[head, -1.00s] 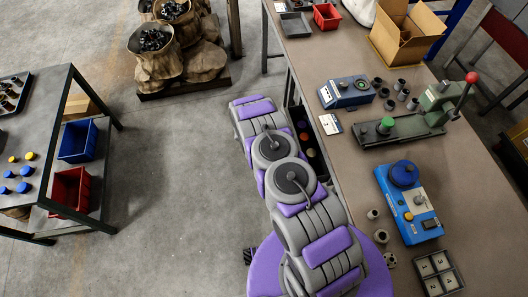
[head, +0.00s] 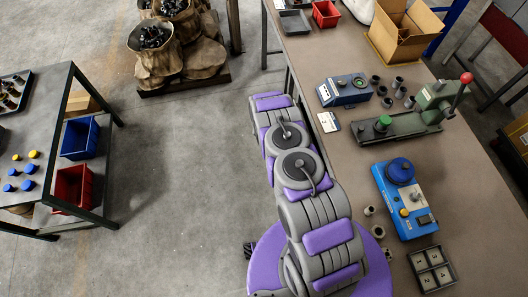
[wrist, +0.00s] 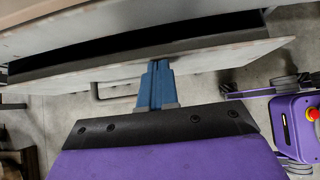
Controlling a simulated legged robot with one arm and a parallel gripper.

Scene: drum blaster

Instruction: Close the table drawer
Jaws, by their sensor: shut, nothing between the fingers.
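The table drawer shows in the wrist view as a light grey front panel (wrist: 220,57), with a dark gap between it and the table edge above, so it stands slightly open. My gripper (wrist: 158,70) is shut and empty. Its blue fingers point at the drawer front, with the tips at or against the panel; the exact contact is hard to tell. In the head view the worktable (head: 465,185) is on the right, and my arm runs along its left edge, hiding the drawer and my gripper.
On the tabletop are a green press (head: 400,128), a blue device (head: 403,198), a cardboard box (head: 403,35) and a red bin (head: 326,14). A side table (head: 45,125) stands at left, and sacks on a pallet (head: 185,80) at the back. The floor between is clear.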

